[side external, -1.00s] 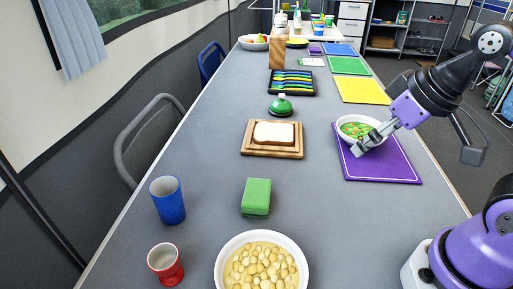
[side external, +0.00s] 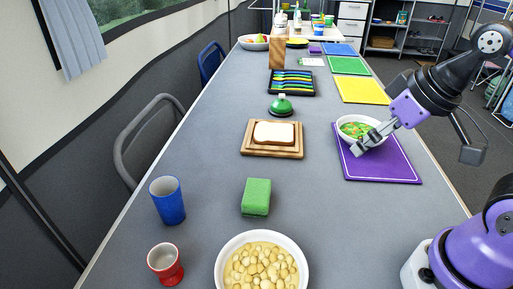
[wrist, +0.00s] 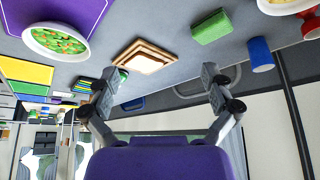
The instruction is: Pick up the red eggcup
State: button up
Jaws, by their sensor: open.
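The red eggcup (side external: 166,264) stands upright on the grey table at the near left in the side view, apart from other things. In the wrist view only part of the red eggcup (wrist: 311,27) shows at the top right edge. My gripper (side external: 364,146) is at the right side of the table, over the near edge of a bowl of vegetables on a purple mat, far from the eggcup. In the wrist view my gripper (wrist: 158,88) has its two fingers spread wide with nothing between them.
A blue cup (side external: 167,201) stands behind the eggcup. A green sponge (side external: 256,197) and a bowl of beige food (side external: 221,266) are to its right. Bread lies on a wooden board (side external: 247,152) mid-table. The vegetable bowl (side external: 340,127) is beside my gripper. Bare table lies between board and sponge.

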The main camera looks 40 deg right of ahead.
dwell(0.3)
jog(key=n+g, duration=0.2)
send_over(165, 263)
jog(key=s, duration=0.3)
jog(key=shift+y, duration=0.3)
jog(key=f, duration=0.4)
jog(key=shift+w+d+f, duration=0.1)
jog(key=shift+d+f, duration=0.1)
jog(key=shift+f, duration=0.2)
jog(key=f, duration=0.2)
jog(key=w+f, duration=0.1)
jog(key=shift+a+f+g, duration=0.15)
jog(key=shift+f+g, duration=0.15)
jog(key=shift+f, duration=0.1)
jog(key=shift+s+x, duration=0.2)
jog(key=shift+x, duration=2.95)
jog(key=c, duration=1.3)
